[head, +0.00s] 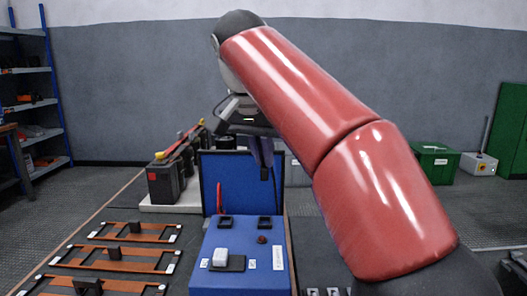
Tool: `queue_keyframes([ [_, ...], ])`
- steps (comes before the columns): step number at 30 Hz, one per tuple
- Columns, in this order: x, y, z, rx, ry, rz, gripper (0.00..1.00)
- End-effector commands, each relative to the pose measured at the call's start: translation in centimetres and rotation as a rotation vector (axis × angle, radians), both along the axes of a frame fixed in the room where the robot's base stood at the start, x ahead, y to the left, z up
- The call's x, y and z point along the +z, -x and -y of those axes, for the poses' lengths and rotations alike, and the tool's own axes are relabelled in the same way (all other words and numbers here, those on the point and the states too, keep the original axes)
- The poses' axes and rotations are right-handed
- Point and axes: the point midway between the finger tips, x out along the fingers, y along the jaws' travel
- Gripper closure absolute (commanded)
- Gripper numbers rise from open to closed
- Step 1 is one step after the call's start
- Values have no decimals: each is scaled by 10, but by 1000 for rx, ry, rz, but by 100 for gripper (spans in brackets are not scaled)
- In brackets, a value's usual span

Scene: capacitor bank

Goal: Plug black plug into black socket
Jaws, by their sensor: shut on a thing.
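My gripper (261,152) is in front of the upright blue panel (239,178), pointing down. It is shut on a small dark thing at its tips, likely the black plug (265,174), seen small and partly hidden by the fingers. It is held in the air above the blue box (240,277). Two dark square sockets lie on the box's top near its back edge: a left one (225,222) and a right one (264,222). The plug is roughly above the right one, clearly apart from it. I cannot tell the socket colours apart.
A red piece (219,197) stands by the panel. Orange-brown racks (113,260) lie left. Black capacitor cases (163,182) stand behind. My red arm covers the right side.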

Motion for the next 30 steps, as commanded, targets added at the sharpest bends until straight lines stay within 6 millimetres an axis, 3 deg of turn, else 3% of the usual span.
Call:
queue_keyframes([
  [30, -13, -60, -4, 0, 0, -1, 100],
])
